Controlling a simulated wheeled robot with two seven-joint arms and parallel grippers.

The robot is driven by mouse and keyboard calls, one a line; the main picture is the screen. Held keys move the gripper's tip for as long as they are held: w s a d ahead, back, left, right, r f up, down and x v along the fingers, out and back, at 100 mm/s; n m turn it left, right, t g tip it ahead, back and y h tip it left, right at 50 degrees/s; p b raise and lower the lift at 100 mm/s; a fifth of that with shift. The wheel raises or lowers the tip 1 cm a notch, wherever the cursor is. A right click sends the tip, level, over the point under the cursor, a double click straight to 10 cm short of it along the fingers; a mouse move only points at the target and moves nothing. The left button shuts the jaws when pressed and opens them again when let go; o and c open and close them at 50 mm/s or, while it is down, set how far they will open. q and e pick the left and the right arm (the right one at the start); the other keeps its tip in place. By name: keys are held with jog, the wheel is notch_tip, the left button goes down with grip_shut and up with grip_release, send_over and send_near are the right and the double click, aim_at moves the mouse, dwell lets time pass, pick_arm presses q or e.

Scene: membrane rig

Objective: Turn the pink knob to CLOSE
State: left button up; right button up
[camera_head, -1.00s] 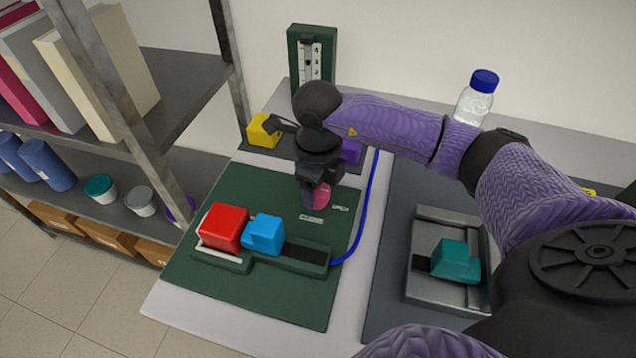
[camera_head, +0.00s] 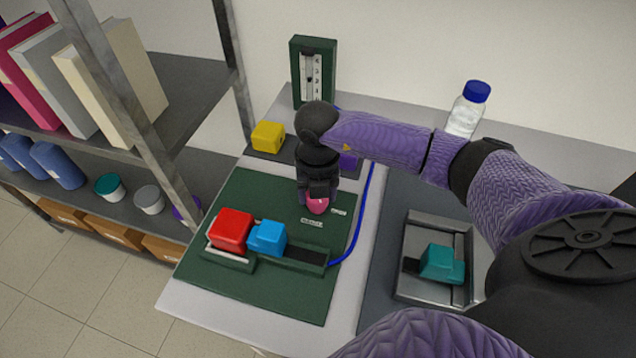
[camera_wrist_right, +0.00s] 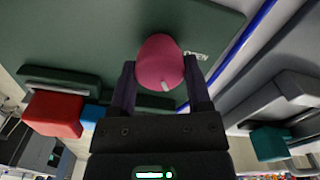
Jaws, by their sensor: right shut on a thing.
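The pink knob (camera_head: 318,206) stands on the dark green board (camera_head: 262,192). My right gripper (camera_head: 317,199) reaches down from above, shut on the knob. In the right wrist view the pink knob (camera_wrist_right: 160,58) sits between the two dark fingers of the gripper (camera_wrist_right: 160,68), with a short white mark on its near side. My left gripper is out of view.
Red (camera_head: 231,229) and blue (camera_head: 267,238) blocks sit on a track left of the knob. A yellow block (camera_head: 268,136) and green gauge (camera_head: 313,72) stand behind. A blue tube (camera_head: 358,222) runs along the right. A teal block (camera_head: 442,262) and bottle (camera_head: 467,109) are farther right.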

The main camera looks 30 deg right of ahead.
jog(key=m+p, duration=0.1)
jog(key=m, duration=0.1)
jog(key=m+p, duration=0.1)
jog(key=m, duration=0.2)
jog(key=shift+w+r+p, duration=0.1)
jog(key=shift+r+p, duration=0.1)
jog(key=shift+p, duration=0.2)
jog(key=shift+f+m+p, duration=0.1)
jog(key=shift+m+p, duration=0.45)
jog(key=shift+m, duration=0.45)
jog(key=o, duration=1.3)
notch_tip(320, 180, up, 10)
jog(key=shift+f+p, duration=0.25)
jog(key=shift+p, duration=0.75)
jog(key=shift+r, duration=0.15)
